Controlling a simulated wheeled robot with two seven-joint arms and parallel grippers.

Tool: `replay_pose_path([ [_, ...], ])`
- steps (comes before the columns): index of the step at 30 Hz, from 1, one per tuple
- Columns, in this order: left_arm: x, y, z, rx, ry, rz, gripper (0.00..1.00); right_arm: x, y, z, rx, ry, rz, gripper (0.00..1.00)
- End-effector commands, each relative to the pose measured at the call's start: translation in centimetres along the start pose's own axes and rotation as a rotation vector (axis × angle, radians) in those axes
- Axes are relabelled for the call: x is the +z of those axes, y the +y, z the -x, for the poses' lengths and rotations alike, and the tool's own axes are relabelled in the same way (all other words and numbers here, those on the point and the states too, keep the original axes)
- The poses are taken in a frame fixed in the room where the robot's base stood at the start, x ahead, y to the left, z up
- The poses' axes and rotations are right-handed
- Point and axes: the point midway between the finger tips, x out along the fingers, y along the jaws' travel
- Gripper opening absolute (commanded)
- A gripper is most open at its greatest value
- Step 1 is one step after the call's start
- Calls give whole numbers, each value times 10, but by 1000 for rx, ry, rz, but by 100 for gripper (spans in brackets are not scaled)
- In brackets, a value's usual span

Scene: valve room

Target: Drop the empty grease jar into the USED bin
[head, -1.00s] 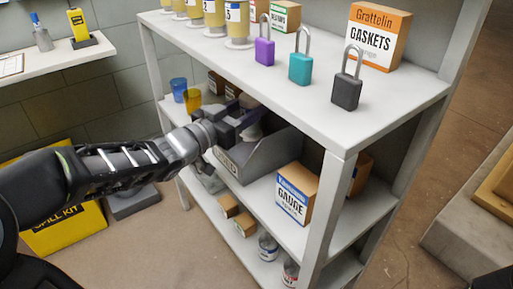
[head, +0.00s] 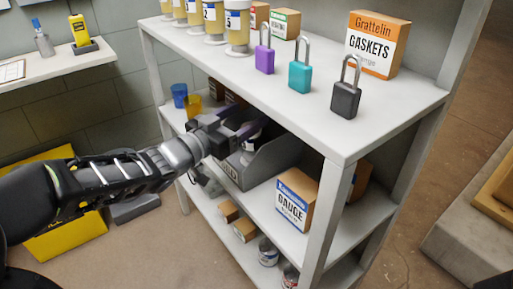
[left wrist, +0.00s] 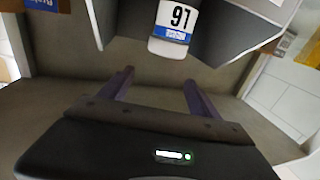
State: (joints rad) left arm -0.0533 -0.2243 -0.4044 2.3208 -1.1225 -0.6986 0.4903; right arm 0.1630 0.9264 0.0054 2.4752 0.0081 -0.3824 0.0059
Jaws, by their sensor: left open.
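The grey open-topped bin (head: 270,163) stands on the middle shelf; its front lettering is too small to read surely. A pale jar (head: 248,146) shows inside it, partly hidden by my gripper and the bin wall. In the left wrist view the jar (left wrist: 172,32) lies between the bin walls (left wrist: 245,38), its white label showing an upside-down number and a blue band. My left gripper (head: 238,133) is at the bin's near left end. It is open, its fingers (left wrist: 158,82) apart and empty, with the jar beyond the tips. My right gripper is out of view.
A gauge box (head: 296,200) stands right of the bin. Blue (head: 179,95) and yellow (head: 193,105) cups stand behind. The top shelf (head: 300,125) overhangs the bin and carries padlocks, jars and boxes. A shelf post (head: 328,222) stands at the front corner.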

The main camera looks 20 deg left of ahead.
Motion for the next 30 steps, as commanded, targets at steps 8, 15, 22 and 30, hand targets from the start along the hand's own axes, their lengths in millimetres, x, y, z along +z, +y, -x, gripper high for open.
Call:
replay_pose_path([
  [8,-4,-1,46,-3,2,1,72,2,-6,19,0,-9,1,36],
  [15,-1,0,61,1,0,0,72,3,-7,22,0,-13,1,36],
  [22,0,0,61,1,1,0,72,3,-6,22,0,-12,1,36],
  [30,0,0,61,1,1,0,72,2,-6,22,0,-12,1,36],
])
